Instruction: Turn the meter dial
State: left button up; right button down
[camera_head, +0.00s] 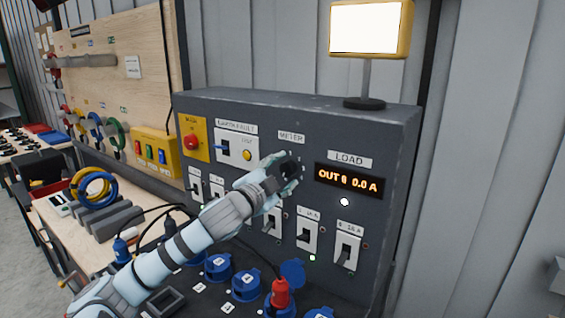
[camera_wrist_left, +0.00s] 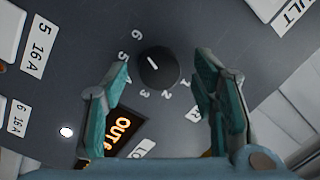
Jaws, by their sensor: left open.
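The meter dial (camera_wrist_left: 160,72) is a round black knob with a white pointer line, ringed by white numbers on the grey panel. In the wrist view its line points to the upper left, towards the 5 and 6 marks. My left gripper (camera_wrist_left: 162,68) is open, with one teal finger on each side of the dial; I cannot tell whether they touch it. In the head view my left gripper (camera_head: 289,168) is just below the METER label (camera_head: 291,137) and mostly hides the dial. The display (camera_head: 348,181) reads "OUT 6 0.0 A". My right gripper is not in view.
The grey panel (camera_head: 390,135) carries breaker switches (camera_head: 347,247), a yellow plate with a red button (camera_head: 193,141) and an earth fault unit (camera_head: 238,146). Blue sockets (camera_head: 246,286) and a red plug (camera_head: 280,292) sit below.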

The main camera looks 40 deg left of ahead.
pick_arm(q)
jog(key=shift+c, duration=0.3)
jog(key=c, duration=1.1)
jog(key=shift+n, duration=0.3)
jog(key=n, duration=0.3)
jog(key=shift+r+p, duration=0.1)
jog(key=shift+p, duration=0.2)
jog(key=shift+n+g+h, duration=0.3)
jog(key=shift+n+g, duration=0.1)
jog(key=shift+n, duration=1.5)
jog(key=o, duration=1.2)
jog(key=shift+c, duration=0.2)
